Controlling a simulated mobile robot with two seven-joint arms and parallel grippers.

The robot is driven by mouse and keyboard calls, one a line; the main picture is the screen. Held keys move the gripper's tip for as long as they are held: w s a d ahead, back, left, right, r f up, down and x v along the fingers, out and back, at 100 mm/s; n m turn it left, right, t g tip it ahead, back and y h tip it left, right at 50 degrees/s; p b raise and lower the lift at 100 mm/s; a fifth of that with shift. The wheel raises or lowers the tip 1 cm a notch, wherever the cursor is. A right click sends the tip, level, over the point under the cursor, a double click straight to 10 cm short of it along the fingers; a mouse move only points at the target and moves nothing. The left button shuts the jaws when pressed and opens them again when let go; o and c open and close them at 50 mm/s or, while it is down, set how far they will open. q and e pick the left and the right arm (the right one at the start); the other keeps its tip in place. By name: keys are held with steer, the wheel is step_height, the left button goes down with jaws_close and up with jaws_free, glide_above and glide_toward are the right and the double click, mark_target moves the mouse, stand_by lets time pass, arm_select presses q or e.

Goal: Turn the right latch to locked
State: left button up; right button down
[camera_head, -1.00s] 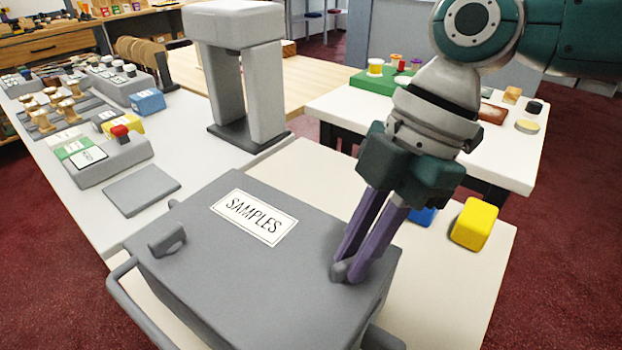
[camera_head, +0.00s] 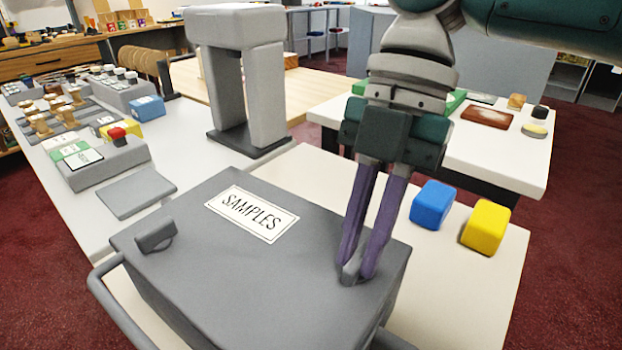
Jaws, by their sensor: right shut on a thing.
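A grey case (camera_head: 215,270) with a SAMPLES label (camera_head: 252,214) on its lid sits on the white table. The left latch (camera_head: 156,236) is a small grey knob standing on the lid's left part. The right latch (camera_head: 349,280) is on the lid's right part, mostly hidden by the fingers. My right gripper (camera_head: 356,270) comes down from above, its purple fingers shut on the right latch. The latch's exact angle is hard to see behind the fingers. My left gripper is not in view.
A blue block (camera_head: 432,205) and a yellow block (camera_head: 485,227) stand on the table right of the case. A grey arch-shaped stand (camera_head: 263,95) rises behind it.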

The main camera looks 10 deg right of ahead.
steer(key=shift+d, duration=0.1)
steer(key=c, duration=0.9)
jaws_free()
steer(key=v, duration=1)
